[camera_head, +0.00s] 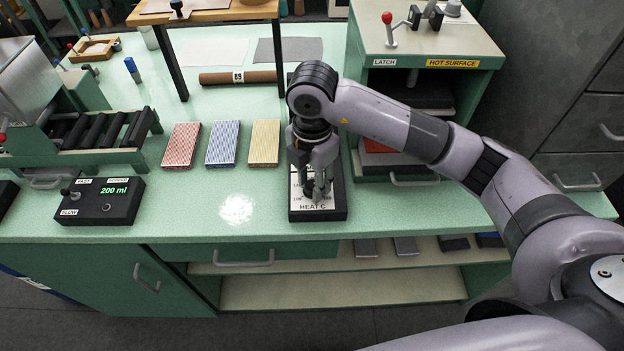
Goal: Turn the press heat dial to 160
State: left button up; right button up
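The press heat dial sits on a black box with a white face marked "HEAT C" (312,208), near the front edge of the green bench. My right gripper (317,192) points straight down over this face, with its fingers at the dial. The fingers and wrist hide the knob and most of the scale, so the dial's setting cannot be read. Whether the fingers are closed on the knob cannot be told. The press (430,45) stands to the right, with "LATCH" and "HOT SURFACE" labels and a red-knobbed lever (388,30). My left gripper is not in view.
Red, blue and yellow sample blocks (223,144) lie left of the dial box. A black control box reading "200 ml" (100,201) is at the left, below a roller unit (105,130). A brown roll (237,77) lies behind. The bench front between the boxes is clear.

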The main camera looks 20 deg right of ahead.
aim_at(312, 184)
jog(key=o, duration=0.3)
jog(key=shift+f, duration=0.1)
jog(key=shift+s, duration=0.1)
notch_tip(312, 184, up, 12)
dwell(0.5)
dwell(0.4)
